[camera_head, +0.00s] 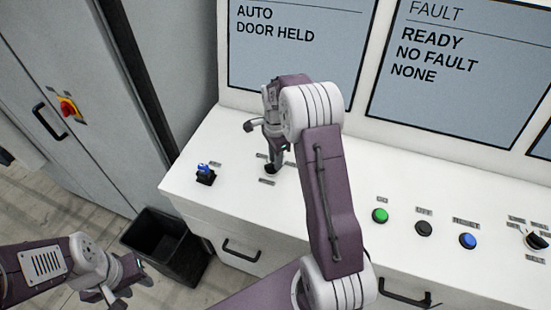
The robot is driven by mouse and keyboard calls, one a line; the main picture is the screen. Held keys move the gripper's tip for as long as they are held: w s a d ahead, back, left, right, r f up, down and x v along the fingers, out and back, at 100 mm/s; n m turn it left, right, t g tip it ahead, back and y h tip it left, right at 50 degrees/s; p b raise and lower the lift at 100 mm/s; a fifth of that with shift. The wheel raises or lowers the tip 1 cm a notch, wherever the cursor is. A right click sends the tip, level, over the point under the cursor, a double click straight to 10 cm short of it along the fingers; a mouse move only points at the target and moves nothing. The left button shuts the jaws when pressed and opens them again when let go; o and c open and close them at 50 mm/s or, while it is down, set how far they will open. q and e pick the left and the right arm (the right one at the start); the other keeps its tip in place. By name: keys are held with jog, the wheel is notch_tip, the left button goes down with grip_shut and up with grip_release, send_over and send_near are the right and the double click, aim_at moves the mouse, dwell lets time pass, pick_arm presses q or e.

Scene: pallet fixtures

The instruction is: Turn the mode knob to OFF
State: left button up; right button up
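My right arm reaches over the white console, and its gripper (272,164) points down at a small black control (270,170) on the console top. The gripper mostly covers this control, and I cannot tell whether the fingers touch it or are closed on it. Another black knob with a light mark (538,239) sits at the right edge of the view, with several small labels around it. The labels are too small to read, so I cannot tell which control is the mode knob. My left gripper (130,288) is open and empty at the lower left, away from the console.
The console top (225,150) carries a blue-topped switch (205,173) and green (380,215), black (424,228) and blue (467,241) buttons. Screens (300,65) stand behind, one reading AUTO, DOOR HELD. A black bin (165,245) and a grey cabinet (70,160) are at left.

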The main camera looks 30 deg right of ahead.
jog(key=shift+s, duration=0.1)
grip_shut()
jog(key=shift+r, duration=0.1)
jog(key=n, duration=0.1)
jog(key=n+p, duration=0.1)
jog(key=n, duration=0.1)
jog(key=shift+w+r+n, duration=0.1)
jog(key=shift+w+n, duration=0.2)
jog(key=shift+w, duration=0.05)
jog(key=n, duration=0.1)
jog(key=n+p, duration=0.1)
jog(key=n, duration=0.2)
jog(key=shift+w+a+n+p, duration=0.1)
jog(key=shift+w+n+p, duration=0.2)
jog(key=shift+p, duration=0.05)
jog(key=n, duration=0.3)
jog(key=n+p, duration=0.1)
jog(key=n, duration=0.1)
jog(key=shift+w+a, duration=0.25)
jog(key=shift+a, duration=0.05)
jog(key=shift+w+a+n, duration=0.1)
jog(key=shift+a+n, duration=0.05)
jog(key=shift+n, duration=1.05)
jog(key=shift+w+a+n, duration=0.1)
jog(key=shift+n, duration=1.1)
